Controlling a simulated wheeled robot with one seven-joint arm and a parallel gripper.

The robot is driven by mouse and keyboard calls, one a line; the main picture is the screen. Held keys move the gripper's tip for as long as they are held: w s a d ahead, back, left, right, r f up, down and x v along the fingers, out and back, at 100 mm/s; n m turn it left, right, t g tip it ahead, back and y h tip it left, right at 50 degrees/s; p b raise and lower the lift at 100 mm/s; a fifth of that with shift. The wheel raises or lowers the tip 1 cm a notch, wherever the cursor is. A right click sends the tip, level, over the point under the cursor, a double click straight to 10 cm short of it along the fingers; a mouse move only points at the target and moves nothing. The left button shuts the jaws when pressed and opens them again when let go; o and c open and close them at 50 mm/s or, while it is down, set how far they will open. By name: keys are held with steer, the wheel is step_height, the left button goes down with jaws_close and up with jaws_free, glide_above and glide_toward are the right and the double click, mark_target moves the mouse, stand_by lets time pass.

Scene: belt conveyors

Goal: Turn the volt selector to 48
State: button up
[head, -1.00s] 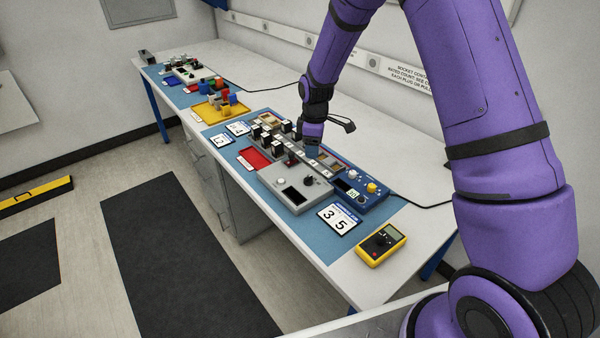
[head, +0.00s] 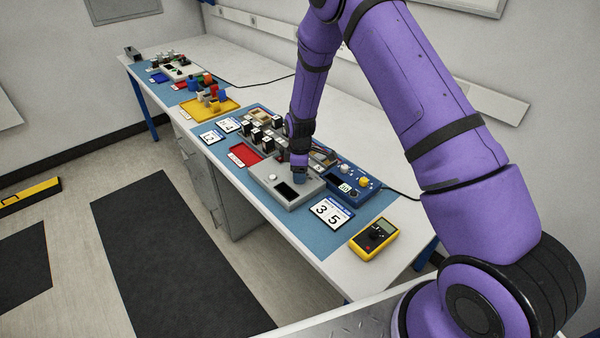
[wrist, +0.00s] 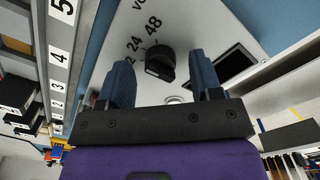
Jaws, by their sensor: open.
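The volt selector is a black round knob (wrist: 160,66) on a light grey panel (wrist: 115,62) in the wrist view. The printed numbers 24 and 48 stand beside it, with another number partly cut off by my left finger. A pale mark shows on the knob, but I cannot tell which number it points at. My gripper (wrist: 161,75) is open, with one blue finger on each side of the knob and gaps visible. In the head view my gripper (head: 299,174) is low over the grey selector box (head: 269,174) and hides the knob.
The box carries a dark display (head: 287,190) and a white button (head: 272,178). A blue unit with knobs (head: 358,184) stands close on the right. A red tray (head: 244,153), a 35 card (head: 331,212) and a yellow meter (head: 375,239) are nearby.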

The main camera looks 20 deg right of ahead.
steer(key=shift+f, duration=0.3)
steer(key=c, duration=0.9)
steer(key=shift+m, duration=0.3)
steer(key=m, duration=0.4)
steer(key=shift+m, duration=2.2)
